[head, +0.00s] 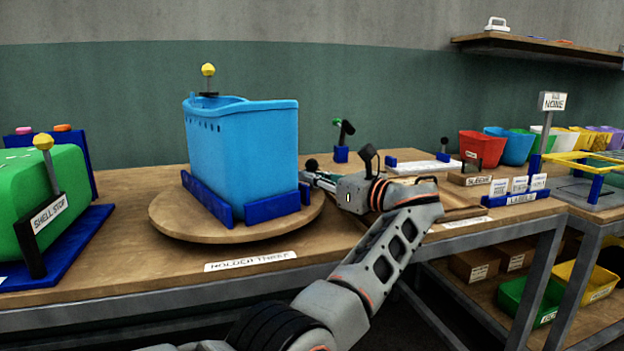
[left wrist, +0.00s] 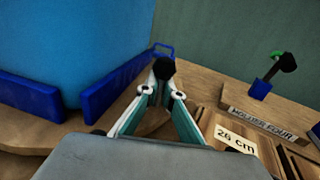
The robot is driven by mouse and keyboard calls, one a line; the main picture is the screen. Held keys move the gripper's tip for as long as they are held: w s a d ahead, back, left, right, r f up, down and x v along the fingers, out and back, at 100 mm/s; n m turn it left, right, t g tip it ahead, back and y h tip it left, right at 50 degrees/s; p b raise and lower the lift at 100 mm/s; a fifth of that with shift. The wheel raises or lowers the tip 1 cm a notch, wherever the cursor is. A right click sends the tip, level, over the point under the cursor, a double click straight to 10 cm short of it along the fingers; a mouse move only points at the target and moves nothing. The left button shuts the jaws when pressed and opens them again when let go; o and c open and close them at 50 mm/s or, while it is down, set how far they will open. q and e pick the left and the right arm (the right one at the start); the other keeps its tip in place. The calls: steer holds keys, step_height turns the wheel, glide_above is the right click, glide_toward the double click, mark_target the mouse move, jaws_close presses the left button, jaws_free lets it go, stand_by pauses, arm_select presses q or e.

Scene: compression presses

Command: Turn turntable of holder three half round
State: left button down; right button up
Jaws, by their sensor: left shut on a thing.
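The turntable of holder three (head: 175,222) is a round wooden disc on the bench, with the label "HOLDER THREE" (head: 250,261) in front of it. A light blue tub (head: 245,150) stands upright on it between dark blue corner brackets (head: 272,207). A black knob (head: 311,164) stands at the disc's right edge. My left gripper (head: 315,179) reaches in from the right side of the disc and is shut on the knob. In the left wrist view the black knob (left wrist: 163,68) shows between the fingertips (left wrist: 161,84). My right gripper is not in view.
A green tub (head: 45,200) with a "SHELL STOP" post (head: 45,220) stands left of the disc. A yellow-topped post (head: 208,71) rises behind the blue tub.

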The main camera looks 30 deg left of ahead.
arm_select(q)
steer(key=shift+d+r, duration=0.1)
steer(key=shift+r, duration=0.25)
steer(key=c, duration=2.2)
jaws_free()
steer(key=shift+f, duration=0.1)
steer(key=shift+f, duration=0.1)
step_height(320, 180, up, 10)
steer(key=shift+r, duration=0.1)
